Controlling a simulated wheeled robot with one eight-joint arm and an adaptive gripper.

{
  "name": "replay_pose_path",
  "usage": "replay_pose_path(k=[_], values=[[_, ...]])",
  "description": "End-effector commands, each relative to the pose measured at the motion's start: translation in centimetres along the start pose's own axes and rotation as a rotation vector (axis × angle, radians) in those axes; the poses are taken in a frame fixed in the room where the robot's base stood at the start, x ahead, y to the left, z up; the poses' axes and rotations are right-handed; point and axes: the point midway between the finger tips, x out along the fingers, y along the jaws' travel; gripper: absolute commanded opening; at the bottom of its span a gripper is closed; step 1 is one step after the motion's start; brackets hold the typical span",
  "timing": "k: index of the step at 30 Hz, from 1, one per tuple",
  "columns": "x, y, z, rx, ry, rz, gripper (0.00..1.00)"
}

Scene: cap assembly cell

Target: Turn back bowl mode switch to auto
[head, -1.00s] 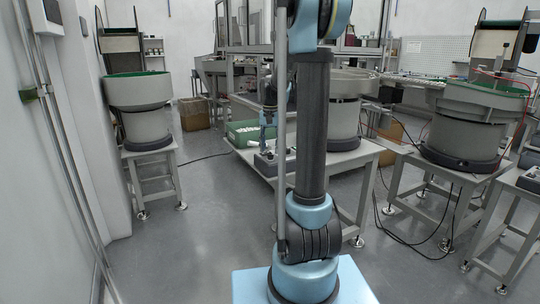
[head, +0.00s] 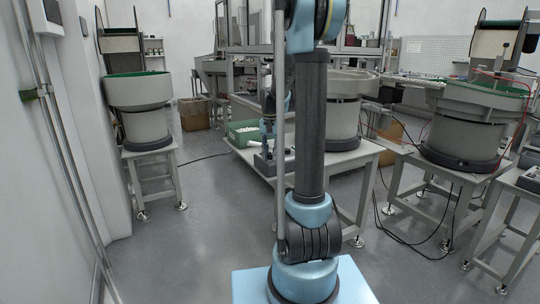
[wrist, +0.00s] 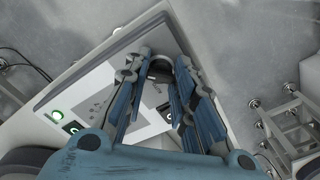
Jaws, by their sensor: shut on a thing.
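A control box (wrist: 112,82) with a light panel lies under my gripper (wrist: 160,68) in the wrist view. My fingers are closed in around a small dark knob (wrist: 160,66) near the far edge of the box, which looks like the mode switch. The fingers hide much of it, so its pointing direction cannot be read. In the head view the control box (head: 262,163) sits on a low table, partly hidden by my arm. The grey back bowl feeder (head: 346,105) stands beside it.
A lit green button (wrist: 57,114) and a dark switch (wrist: 72,127) are on the same panel. A green bin (head: 243,132) stands behind the box. Other bowl feeders stand at left (head: 142,108) and right (head: 465,125). Cables hang at the right. Floor at left is open.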

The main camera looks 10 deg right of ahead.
Motion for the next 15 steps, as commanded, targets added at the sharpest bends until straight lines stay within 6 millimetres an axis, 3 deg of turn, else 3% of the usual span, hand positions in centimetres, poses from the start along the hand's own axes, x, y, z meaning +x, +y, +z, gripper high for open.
replay_pose_path(k=[8,15], values=[[-0.01,-0.06,-0.01,-0.039,0.0,-0.001,0.0],[-0.01,-0.07,-0.01,-0.177,0.0,-0.001,0.0]])
